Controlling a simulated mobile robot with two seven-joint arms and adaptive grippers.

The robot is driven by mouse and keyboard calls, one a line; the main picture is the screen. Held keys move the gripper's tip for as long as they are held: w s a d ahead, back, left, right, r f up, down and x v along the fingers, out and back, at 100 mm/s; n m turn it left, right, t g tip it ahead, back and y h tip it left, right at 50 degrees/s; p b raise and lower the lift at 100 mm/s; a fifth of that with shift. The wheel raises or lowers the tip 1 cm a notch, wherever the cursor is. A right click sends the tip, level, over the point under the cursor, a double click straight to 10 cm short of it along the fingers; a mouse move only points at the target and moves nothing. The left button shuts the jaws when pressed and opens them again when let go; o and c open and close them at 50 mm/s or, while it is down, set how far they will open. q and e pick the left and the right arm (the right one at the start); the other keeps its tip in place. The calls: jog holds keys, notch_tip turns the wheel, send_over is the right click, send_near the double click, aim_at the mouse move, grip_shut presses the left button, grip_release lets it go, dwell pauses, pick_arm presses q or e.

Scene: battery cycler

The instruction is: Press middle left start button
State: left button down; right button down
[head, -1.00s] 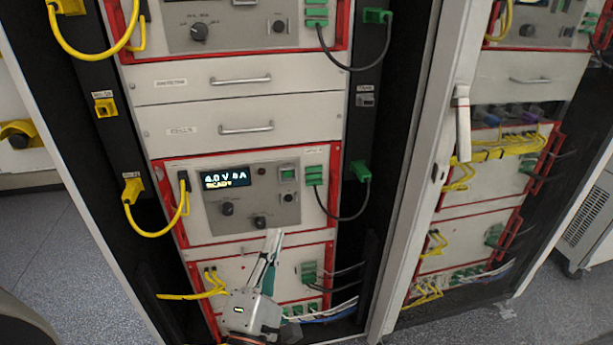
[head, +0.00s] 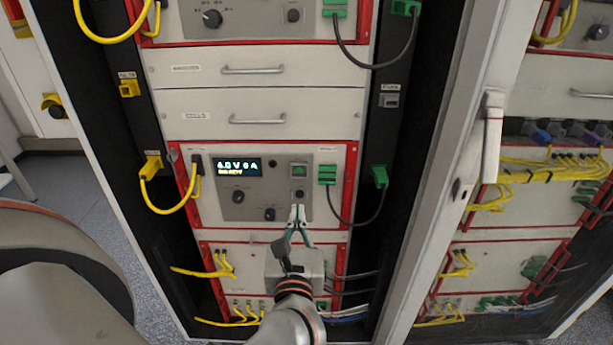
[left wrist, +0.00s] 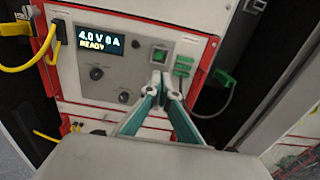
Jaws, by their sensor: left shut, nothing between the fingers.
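The middle cycler unit (head: 328,213) has a red frame and a lit display (head: 238,167). In the left wrist view the display (left wrist: 96,39) reads 4.0 V 0 A, READY. A square green button (head: 300,171) sits right of the display, and it also shows in the left wrist view (left wrist: 160,56). A small dark control (head: 299,194) lies below it. My left gripper (head: 297,209) is shut and empty, its tips just below that control in the head view. In the left wrist view the tips (left wrist: 158,82) appear below the green button; contact cannot be told. My right gripper is out of view.
Two drawers with handles (head: 252,71) lie above the unit. Yellow cables (head: 170,208) loop at its left and a black cable (head: 350,222) at its right. A white cabinet post (head: 440,150) stands to the right. Another cabled unit (head: 235,258) is below.

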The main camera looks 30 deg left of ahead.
aim_at(299, 170)
pick_arm(q)
jog(key=shift+a, duration=0.1)
jog(key=p+x, duration=0.1)
jog(key=x, duration=1.2)
jog(key=shift+w+a+p, duration=0.15)
jog(key=shift+a+p, duration=0.05)
jog(key=shift+p, duration=0.1)
jog(key=shift+w+a, duration=0.1)
jog(key=shift+w, duration=0.1)
